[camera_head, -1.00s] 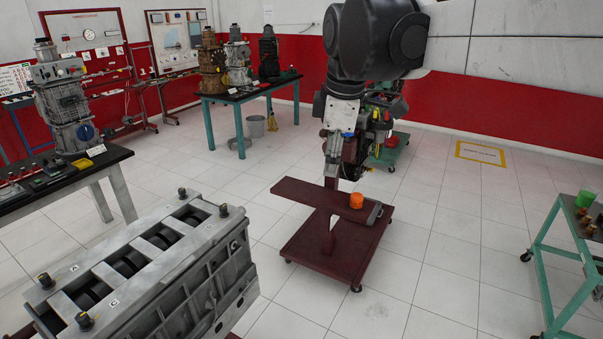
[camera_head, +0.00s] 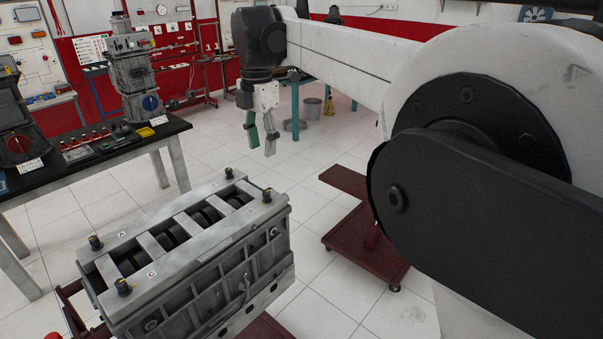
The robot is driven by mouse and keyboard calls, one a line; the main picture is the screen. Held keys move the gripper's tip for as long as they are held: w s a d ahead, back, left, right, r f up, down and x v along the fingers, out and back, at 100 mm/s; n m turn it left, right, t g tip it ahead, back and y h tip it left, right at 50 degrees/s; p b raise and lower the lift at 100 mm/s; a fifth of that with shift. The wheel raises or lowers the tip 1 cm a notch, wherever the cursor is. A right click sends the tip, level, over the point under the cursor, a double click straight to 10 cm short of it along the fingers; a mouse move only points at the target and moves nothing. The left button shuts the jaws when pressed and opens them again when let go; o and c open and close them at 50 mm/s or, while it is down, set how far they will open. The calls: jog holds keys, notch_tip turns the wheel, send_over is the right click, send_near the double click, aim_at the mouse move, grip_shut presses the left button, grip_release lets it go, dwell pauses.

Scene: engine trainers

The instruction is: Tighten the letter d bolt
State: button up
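The grey engine block (camera_head: 190,275) stands at the lower left, with dark bolts at its top corners. The far bolts are the far left bolt (camera_head: 229,173) and the far right bolt (camera_head: 267,194). The near bolts are the near left bolt (camera_head: 95,243) and the near right bolt (camera_head: 122,287). My gripper (camera_head: 262,150) points down above the far end of the block, fingers apart and empty, clear of the bolts.
A black-topped bench (camera_head: 100,150) with engine trainers stands behind the block at the left. A dark red wheeled stand (camera_head: 385,265) is right of the block, partly hidden by my arm.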

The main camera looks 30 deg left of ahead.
aim_at(266, 192)
notch_tip(266, 192, down, 13)
jog(key=shift+f+p, duration=0.1)
jog(key=shift+p, duration=0.85)
grip_shut()
